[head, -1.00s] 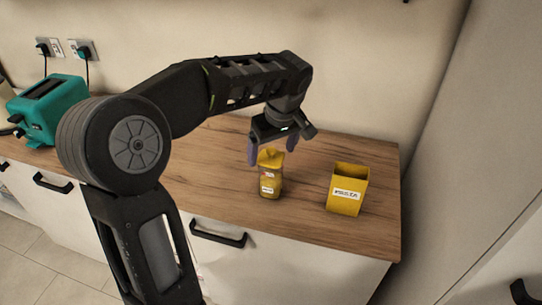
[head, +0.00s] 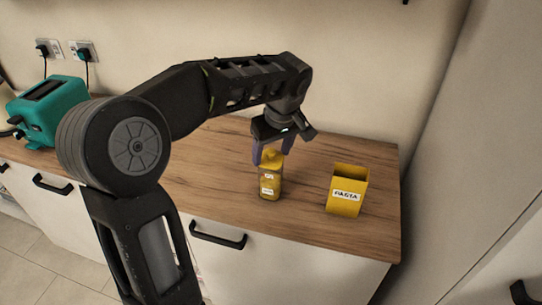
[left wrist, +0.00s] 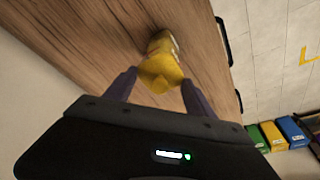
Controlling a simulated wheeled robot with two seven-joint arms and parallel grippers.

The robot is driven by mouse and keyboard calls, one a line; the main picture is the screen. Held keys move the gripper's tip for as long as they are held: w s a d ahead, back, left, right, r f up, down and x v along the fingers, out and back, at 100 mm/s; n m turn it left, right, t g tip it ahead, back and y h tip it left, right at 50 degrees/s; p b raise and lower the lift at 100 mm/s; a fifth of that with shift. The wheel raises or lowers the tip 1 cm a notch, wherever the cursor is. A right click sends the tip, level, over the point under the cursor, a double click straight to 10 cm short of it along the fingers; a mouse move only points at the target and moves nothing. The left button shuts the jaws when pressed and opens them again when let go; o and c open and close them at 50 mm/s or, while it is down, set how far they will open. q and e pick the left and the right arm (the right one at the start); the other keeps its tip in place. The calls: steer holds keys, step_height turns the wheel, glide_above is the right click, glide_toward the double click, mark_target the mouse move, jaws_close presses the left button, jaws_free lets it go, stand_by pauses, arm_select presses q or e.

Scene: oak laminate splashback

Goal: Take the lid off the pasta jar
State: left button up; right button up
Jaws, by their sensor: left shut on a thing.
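A jar (head: 270,187) with a yellow body and a small white label stands upright on the wooden worktop (head: 225,180); I cannot read the label. Its yellow lid (head: 271,161) sits on top, and I see no clear gap below it. In the left wrist view the lid (left wrist: 160,72) is between the two fingers and hides much of the jar. My left gripper (head: 273,155) points down from above and is shut on the lid. My right gripper is not in view.
A yellow open-topped container (head: 345,205) labelled PASTA stands to the right of the jar. A teal toaster (head: 50,110) is at the far left. The worktop ends in a front edge above drawers. Coloured boxes (left wrist: 292,130) show in the left wrist view.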

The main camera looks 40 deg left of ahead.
mark_target(272, 151)
arm_select(q)
step_height(272, 151, up, 8)
steer(key=shift+f, duration=0.2)
steer(key=shift+r+p, duration=0.6)
steer(key=shift+r, duration=0.7)
steer(key=shift+f, duration=0.15)
